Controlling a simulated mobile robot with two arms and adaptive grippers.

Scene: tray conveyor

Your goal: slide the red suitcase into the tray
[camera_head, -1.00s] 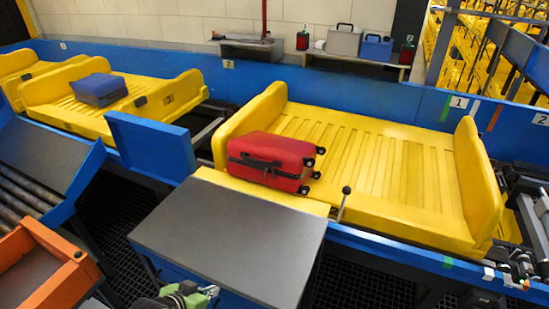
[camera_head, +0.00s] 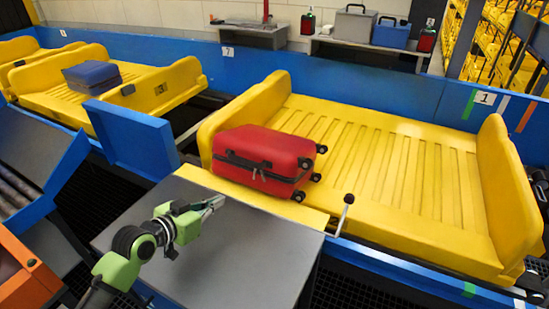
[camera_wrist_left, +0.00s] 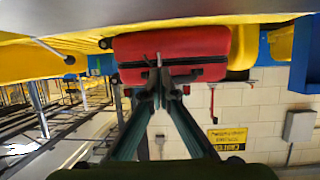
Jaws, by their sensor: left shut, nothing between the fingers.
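The red suitcase (camera_head: 268,160) lies flat on the near left part of the yellow tray (camera_head: 395,165), by the tray's left end wall. Its wheels point right and its dark zip band and handle face the near side. My left gripper (camera_head: 217,203) is shut and empty, above the grey table, a little short of the suitcase's near side. In the left wrist view, the gripper (camera_wrist_left: 159,70) points at the suitcase (camera_wrist_left: 175,50), its tips overlapping the suitcase's side in the picture; I cannot tell whether they touch. My right gripper is not in view.
The grey table (camera_head: 235,255) stands before the tray. A small lever (camera_head: 345,210) rises at the tray's near edge, right of the suitcase. A blue panel (camera_head: 130,140) stands to the left. Another yellow tray holds a blue suitcase (camera_head: 92,77). The tray's right part is bare.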

